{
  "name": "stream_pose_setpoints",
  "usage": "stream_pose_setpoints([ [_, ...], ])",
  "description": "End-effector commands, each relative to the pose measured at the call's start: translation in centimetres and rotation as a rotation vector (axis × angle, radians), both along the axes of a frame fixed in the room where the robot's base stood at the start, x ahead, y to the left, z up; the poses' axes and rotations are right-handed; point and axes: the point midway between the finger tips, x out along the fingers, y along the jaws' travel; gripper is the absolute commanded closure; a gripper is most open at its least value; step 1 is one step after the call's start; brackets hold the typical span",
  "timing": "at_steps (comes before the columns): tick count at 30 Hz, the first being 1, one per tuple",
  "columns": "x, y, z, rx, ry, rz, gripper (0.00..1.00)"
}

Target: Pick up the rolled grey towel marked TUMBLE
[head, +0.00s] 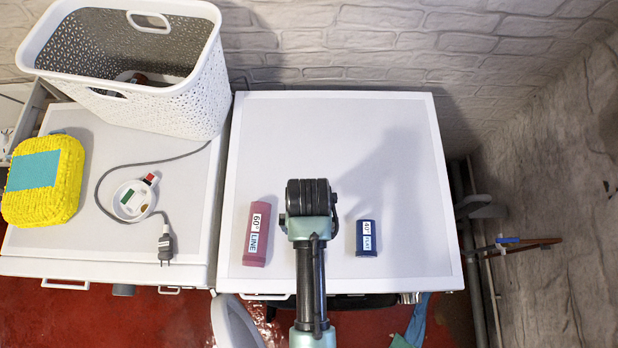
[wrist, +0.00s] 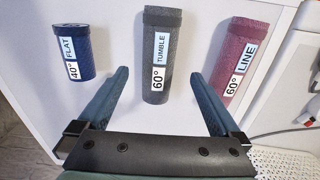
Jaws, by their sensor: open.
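The rolled grey towel (wrist: 176,30), with a label reading TUMBLE and 60°, lies on the white top in the middle of the wrist view. My gripper (wrist: 158,76) is open and empty, its two blue fingers apart on either side of the towel's near end in the picture. I cannot tell how high the fingers are above the top. In the head view my arm hides the grey towel.
A dark blue roll (head: 366,229) marked FLAT and a dusky red roll (head: 254,257) marked LINE lie on the white top (head: 330,130) either side.

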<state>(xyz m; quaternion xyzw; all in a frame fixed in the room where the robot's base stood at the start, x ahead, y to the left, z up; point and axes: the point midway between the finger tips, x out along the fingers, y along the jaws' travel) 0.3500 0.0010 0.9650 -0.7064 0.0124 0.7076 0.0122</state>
Motion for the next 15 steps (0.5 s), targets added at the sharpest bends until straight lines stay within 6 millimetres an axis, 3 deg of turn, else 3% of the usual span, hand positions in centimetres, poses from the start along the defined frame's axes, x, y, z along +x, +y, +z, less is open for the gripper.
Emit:
stream_pose_setpoints([
  [15,-0.2,-0.1,-5.1,0.000,-0.002,0.001,0.00],
])
